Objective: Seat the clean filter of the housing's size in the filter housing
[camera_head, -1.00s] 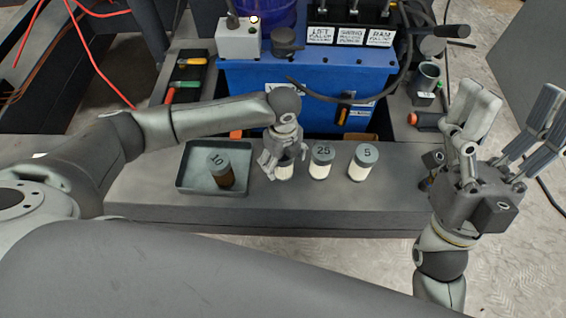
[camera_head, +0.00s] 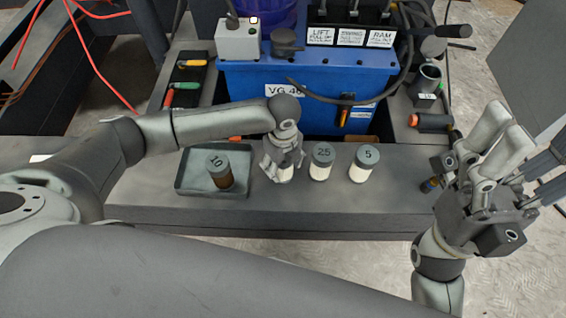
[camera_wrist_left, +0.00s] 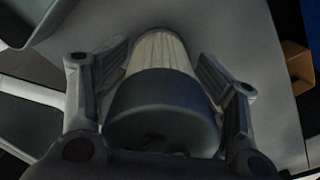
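A white pleated filter with a dark grey cap (camera_wrist_left: 162,105) stands between the fingers of my left gripper (camera_head: 284,160). In the left wrist view both finger pads (camera_wrist_left: 168,75) lie against its sides; its cap number is not readable. Two more white filters with grey caps, marked 25 (camera_head: 321,162) and 5 (camera_head: 363,164), stand upright to the right. A brown filter marked 10 (camera_head: 219,171) stands in a grey tray (camera_head: 183,188). A dark open-topped cup (camera_head: 427,80), apparently the filter housing, is at the right. My right gripper (camera_head: 520,155) is open and empty, right of the bench.
A blue power unit (camera_head: 300,85) with a hose and labelled levers stands behind the filters. Tools with coloured handles (camera_head: 184,85) lie at back left, and an orange-and-black tool (camera_head: 431,121) lies at the right. The bench front is clear.

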